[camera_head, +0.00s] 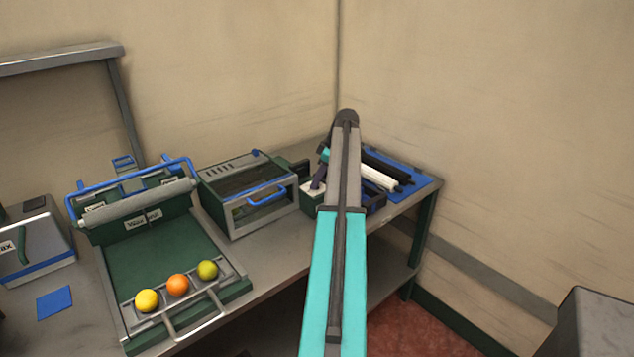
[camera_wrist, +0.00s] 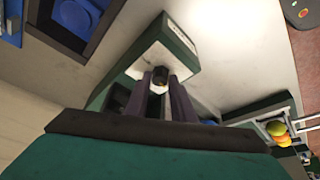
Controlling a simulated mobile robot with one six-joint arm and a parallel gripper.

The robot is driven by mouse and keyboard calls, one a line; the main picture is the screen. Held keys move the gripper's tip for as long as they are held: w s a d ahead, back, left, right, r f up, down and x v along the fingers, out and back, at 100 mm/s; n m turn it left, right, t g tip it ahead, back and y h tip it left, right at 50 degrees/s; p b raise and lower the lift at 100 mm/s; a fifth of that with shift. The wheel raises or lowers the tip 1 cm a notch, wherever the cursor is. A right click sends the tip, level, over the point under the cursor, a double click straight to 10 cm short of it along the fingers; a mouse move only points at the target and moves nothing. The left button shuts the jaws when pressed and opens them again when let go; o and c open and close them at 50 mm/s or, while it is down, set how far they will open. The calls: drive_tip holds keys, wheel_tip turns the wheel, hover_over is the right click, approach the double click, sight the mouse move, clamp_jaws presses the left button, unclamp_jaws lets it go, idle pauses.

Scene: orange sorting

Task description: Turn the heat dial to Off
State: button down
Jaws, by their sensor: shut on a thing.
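The heat dial (camera_wrist: 160,74) is a small dark knob on the pale face of a green control box (camera_wrist: 178,50) in the wrist view. My gripper (camera_wrist: 159,88) has its two dark fingers on either side of the knob, shut on it. In the head view the control box (camera_head: 312,196) stands at the right of the oven, partly behind my arm. The dial itself is hidden there by my gripper (camera_head: 319,180). I cannot read any marks that show where the dial points.
A small oven (camera_head: 245,192) with a blue handle stands left of the control box. A blue mat (camera_head: 421,184) with dark and white rolls lies to the right. A green tray (camera_head: 160,262) with a yellow, an orange and a green fruit is further left.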

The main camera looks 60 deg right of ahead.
drive_tip(key=shift+s+d+f+n+y, duration=0.15)
drive_tip(key=shift+n+y, duration=0.15)
drive_tip(key=shift+n, duration=0.5)
drive_tip(key=shift+g, duration=0.3)
drive_tip(key=c, duration=1.5)
unclamp_jaws()
drive_tip(key=shift+c, duration=0.2)
drive_tip(key=shift+r, duration=0.25)
drive_tip(key=b+v, duration=0.2)
drive_tip(key=v, duration=1.1)
drive_tip(key=shift+r+b, duration=0.2)
drive_tip(key=shift+b, duration=0.15)
drive_tip(key=shift+s+d+r, duration=0.1)
